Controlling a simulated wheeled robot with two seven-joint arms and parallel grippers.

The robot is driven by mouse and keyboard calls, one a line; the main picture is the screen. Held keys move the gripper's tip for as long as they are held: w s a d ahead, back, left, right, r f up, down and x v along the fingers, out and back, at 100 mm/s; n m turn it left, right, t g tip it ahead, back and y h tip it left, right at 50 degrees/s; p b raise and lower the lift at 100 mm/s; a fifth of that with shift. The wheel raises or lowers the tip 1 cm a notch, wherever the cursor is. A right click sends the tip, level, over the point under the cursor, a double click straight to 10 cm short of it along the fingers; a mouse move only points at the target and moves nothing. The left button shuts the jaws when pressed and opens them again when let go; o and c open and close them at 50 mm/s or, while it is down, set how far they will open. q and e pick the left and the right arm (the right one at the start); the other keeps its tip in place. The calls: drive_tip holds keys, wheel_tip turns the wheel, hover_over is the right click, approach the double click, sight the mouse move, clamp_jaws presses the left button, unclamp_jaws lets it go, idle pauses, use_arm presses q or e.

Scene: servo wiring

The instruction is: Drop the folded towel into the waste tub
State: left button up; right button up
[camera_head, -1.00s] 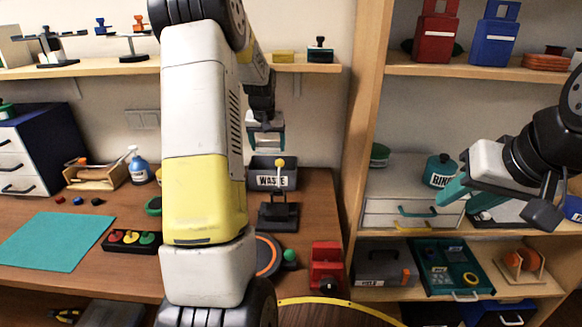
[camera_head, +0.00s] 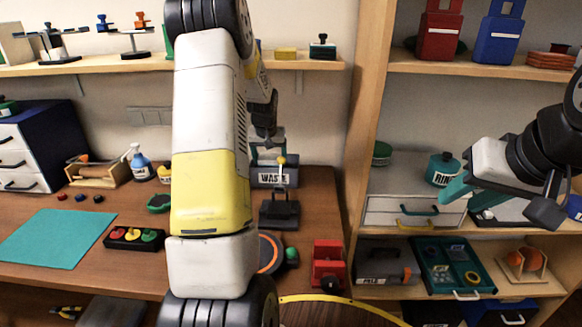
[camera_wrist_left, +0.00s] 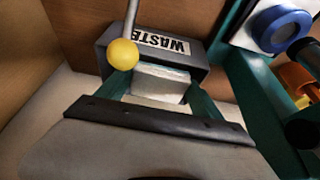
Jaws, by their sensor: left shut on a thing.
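The waste tub (camera_head: 283,179), a dark grey box with a white WASTE label, stands on the desk by the wall. In the left wrist view it shows up close (camera_wrist_left: 193,68). My left gripper (camera_head: 268,152) is at the tub, partly hidden by my arm in the head view. In the left wrist view, its teal fingers are shut on the folded towel (camera_wrist_left: 158,83), a pale block overlapping the tub in the picture. I cannot tell how far it is inside the rim. My right gripper (camera_head: 466,194) is open and empty before the right shelf.
A rod with a yellow ball (camera_head: 281,160) on a black stand rises just in front of the tub; the ball looks close in the left wrist view (camera_wrist_left: 123,54). A green-and-black item (camera_head: 159,203) lies left of my arm. A shelf (camera_head: 300,64) hangs above the tub.

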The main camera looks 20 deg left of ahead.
use_arm(q)
drive_tip(key=o, duration=1.4)
drive_tip(key=shift+c, duration=0.2)
drive_tip(key=shift+r, duration=0.15)
drive_tip(key=v, duration=0.7)
drive_tip(key=shift+r, duration=0.2)
drive_tip(key=shift+s, duration=0.15)
